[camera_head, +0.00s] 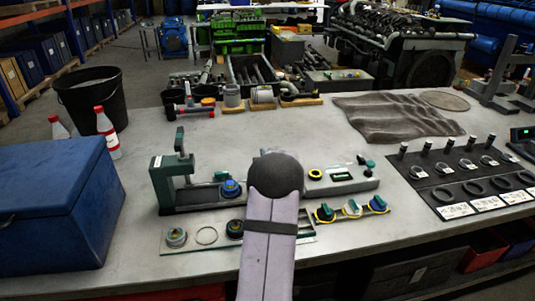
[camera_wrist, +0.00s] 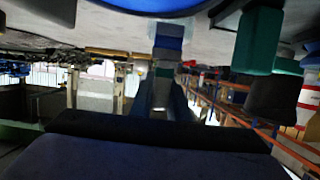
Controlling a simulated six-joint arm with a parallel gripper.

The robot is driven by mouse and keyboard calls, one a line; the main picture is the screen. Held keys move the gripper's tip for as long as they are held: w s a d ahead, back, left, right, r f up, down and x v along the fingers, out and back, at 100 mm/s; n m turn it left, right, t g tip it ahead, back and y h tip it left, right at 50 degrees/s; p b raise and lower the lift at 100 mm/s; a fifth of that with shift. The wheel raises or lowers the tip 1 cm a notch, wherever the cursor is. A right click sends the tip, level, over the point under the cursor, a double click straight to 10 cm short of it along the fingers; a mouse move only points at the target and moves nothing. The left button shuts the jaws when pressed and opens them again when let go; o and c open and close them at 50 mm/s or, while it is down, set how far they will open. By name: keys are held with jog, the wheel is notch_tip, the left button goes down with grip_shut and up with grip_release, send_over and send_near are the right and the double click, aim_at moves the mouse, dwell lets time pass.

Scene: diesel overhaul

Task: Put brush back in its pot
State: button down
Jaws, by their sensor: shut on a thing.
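My gripper (camera_wrist: 162,85) shows in the wrist view, where the picture is upside down. Its dark fingers are shut on a narrow grey and blue thing (camera_wrist: 168,40). I cannot tell for sure whether this is the brush. In the head view my grey arm link and dark joint hide the gripper above the middle of the bench. A dark pot (camera_head: 173,98) stands at the back of the bench, left of centre, with small items around it. I cannot make out a brush there.
A green fixture (camera_head: 170,178) stands left of my arm and shows in the wrist view (camera_wrist: 258,38). A blue cap (camera_head: 231,188) sits by it. A blue box (camera_head: 60,205), bottles (camera_head: 106,132) and a black bucket (camera_head: 92,98) are at left. A crumpled cloth (camera_head: 395,118) lies back right.

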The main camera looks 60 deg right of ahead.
jog(key=shift+f+b, duration=0.7)
jog(key=shift+f, duration=0.3)
jog(key=c, duration=1.4)
grip_release()
jog(key=shift+r+p, duration=3)
jog(key=shift+r, duration=0.5)
notch_tip(320, 180, up, 4)
jog(key=p, duration=0.3)
